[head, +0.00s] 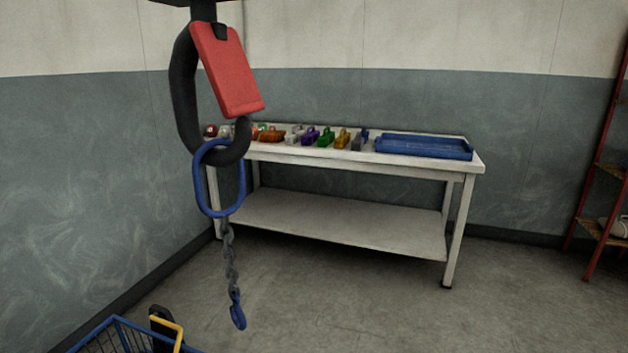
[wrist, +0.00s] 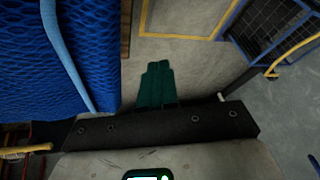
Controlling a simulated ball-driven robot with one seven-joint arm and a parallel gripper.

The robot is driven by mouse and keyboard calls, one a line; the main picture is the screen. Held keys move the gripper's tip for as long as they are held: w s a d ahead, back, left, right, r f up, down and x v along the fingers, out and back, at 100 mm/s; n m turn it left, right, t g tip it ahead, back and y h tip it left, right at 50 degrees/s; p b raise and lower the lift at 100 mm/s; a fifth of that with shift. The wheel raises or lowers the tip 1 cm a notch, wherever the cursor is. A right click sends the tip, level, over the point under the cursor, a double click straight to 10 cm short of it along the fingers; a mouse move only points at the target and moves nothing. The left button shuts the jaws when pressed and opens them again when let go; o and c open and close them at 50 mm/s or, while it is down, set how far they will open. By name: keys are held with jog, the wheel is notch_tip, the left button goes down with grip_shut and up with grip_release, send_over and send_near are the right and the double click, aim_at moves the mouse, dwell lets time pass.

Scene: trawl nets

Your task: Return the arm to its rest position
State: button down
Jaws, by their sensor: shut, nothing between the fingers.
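My gripper (wrist: 156,72) shows in the wrist view, with its two dark green fingers side by side and closed together. Nothing shows between them. The fingers point toward the top of the picture, over pale grey floor. The dark crossbar (wrist: 160,126) of my gripper lies below them. My gripper cannot be made out in the head view.
In the wrist view, blue netting (wrist: 85,45) hangs close at the left and a blue wire cart (wrist: 270,30) stands upper right. In the head view, a large hook (head: 183,90) hangs before a workbench (head: 465,167) with a blue tray (head: 425,147). Floor right of centre is clear.

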jog(key=s+d+f+m+g+h+b, duration=0.1)
jog(key=s+d+f+g, duration=0.15)
jog(key=s, duration=0.35)
jog(key=s+d+f+g+h+b, duration=0.1)
jog(key=s+d+f, duration=0.3)
jog(key=s, duration=0.2)
notch_tip(320, 180, up, 22)
jog(key=p, duration=2.2)
jog(key=shift+a+f, duration=0.25)
